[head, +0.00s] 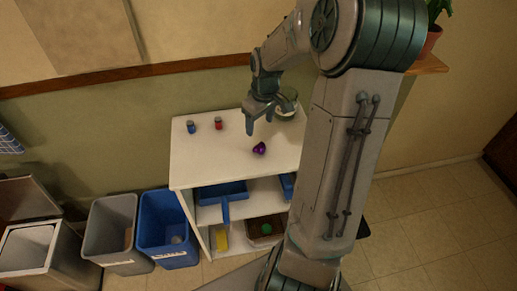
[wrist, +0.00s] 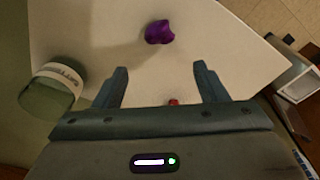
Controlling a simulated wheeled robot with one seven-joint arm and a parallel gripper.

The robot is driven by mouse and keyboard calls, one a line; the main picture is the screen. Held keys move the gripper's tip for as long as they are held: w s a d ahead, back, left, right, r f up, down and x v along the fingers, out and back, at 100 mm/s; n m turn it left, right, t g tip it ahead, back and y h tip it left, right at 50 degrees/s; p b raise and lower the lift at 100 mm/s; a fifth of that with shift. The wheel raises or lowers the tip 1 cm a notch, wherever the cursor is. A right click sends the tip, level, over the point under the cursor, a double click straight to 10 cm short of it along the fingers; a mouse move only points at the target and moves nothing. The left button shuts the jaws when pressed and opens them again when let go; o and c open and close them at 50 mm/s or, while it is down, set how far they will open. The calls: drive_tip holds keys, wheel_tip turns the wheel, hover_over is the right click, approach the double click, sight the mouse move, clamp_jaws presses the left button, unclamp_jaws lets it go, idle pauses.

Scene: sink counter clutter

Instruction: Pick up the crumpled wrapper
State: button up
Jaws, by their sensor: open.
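My gripper (head: 260,128) is above the shelf top, behind the wrapper in the head view. In the wrist view my gripper (wrist: 161,68) has its two fingers wide apart with nothing between the tips.
A small blue item (head: 191,127) and a red one (head: 218,123) stand at the back left of the white top (head: 200,160). A lidded glass jar (wrist: 50,88) stands close to my gripper's left in the wrist view. Bins (head: 165,230) stand left of the unit.

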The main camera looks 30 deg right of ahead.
hover_over(259, 145)
drive_tip(key=f, duration=0.5)
drive_tip(key=shift+w+d, duration=0.1)
drive_tip(key=shift+w, duration=0.2)
drive_tip(key=shift+s+f, duration=0.2)
drive_tip(key=shift+f, duration=1.2)
drive_tip(key=shift+s+f, duration=0.15)
drive_tip(key=shift+f, duration=1.25)
drive_tip(key=c, duration=1.1)
